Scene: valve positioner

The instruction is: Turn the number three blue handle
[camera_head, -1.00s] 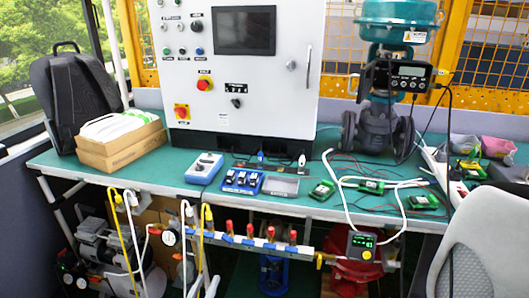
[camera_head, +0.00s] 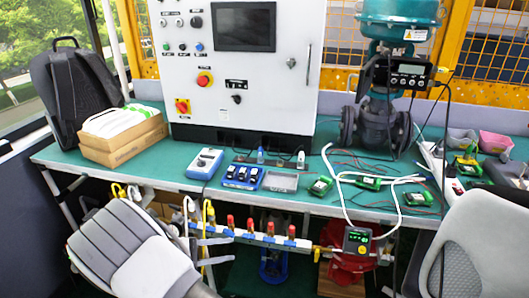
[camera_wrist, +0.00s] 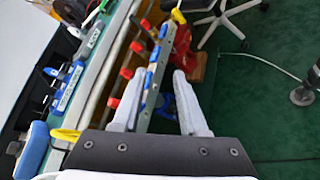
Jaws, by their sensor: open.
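A pale manifold bar (camera_head: 261,238) hangs below the front edge of the table. It carries a row of blue valve parts (camera_head: 268,239), with red pieces (camera_head: 270,228) above them. No numbers are readable on them, so I cannot tell which is number three. My gripper (camera_head: 226,235) is at the left end of the bar. In the wrist view my gripper (camera_wrist: 158,73) is open and empty, its two pale fingers spread. The bar shows between the fingers, with blue parts (camera_wrist: 149,78) along it and red pieces (camera_wrist: 127,73) on its left. Whether a finger touches the bar is unclear.
The green table (camera_head: 215,200) stands just above the bar, with a blue switch unit (camera_head: 242,177) near its edge. Yellow and white hoses (camera_head: 208,212) hang at the bar's left end. A grey chair (camera_head: 490,245) stands at right.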

